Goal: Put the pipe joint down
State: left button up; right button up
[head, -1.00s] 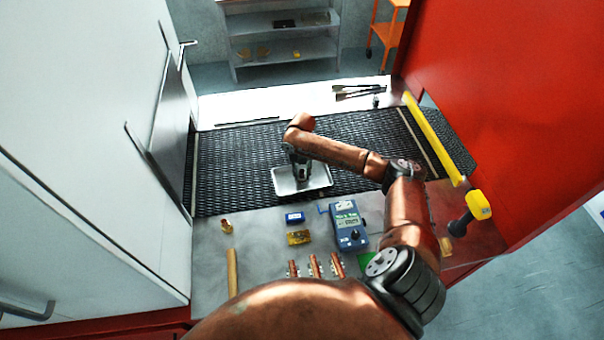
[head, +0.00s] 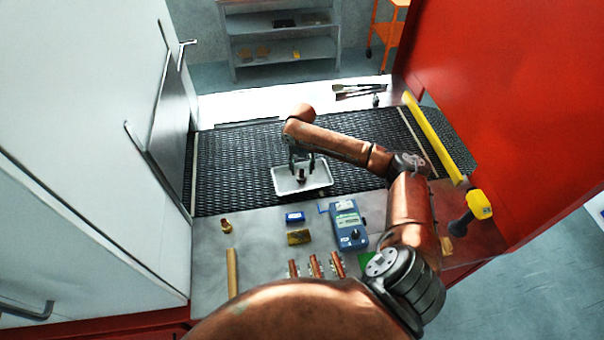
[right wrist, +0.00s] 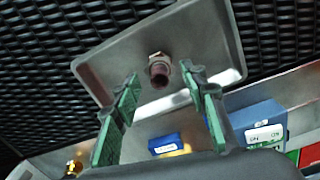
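The pipe joint (head: 301,175), a small copper-coloured piece, stands in the white tray (head: 318,184) on the mesh belt. In the right wrist view the pipe joint (right wrist: 159,71) is seen from above, with a metal hex collar and a dark round end, near the middle of the tray (right wrist: 215,50). My right gripper (head: 302,164) is above the tray, its fingers spread apart around and above the joint. The right wrist view shows the two green-padded fingers (right wrist: 163,100) wide apart with nothing between them touching. My left gripper is not in view.
On the bench in front of the belt are a blue meter (head: 349,226), a blue box (head: 294,217), a yellow block (head: 299,237), a brass fitting (head: 226,225), a wooden rod (head: 232,272) and several copper pipes (head: 315,266). A yellow bar (head: 433,137) runs along the red wall.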

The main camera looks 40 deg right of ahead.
aim_at(302, 170)
notch_tip(302, 170, up, 9)
jog(key=shift+f+b, duration=0.15)
jog(key=shift+b, duration=0.25)
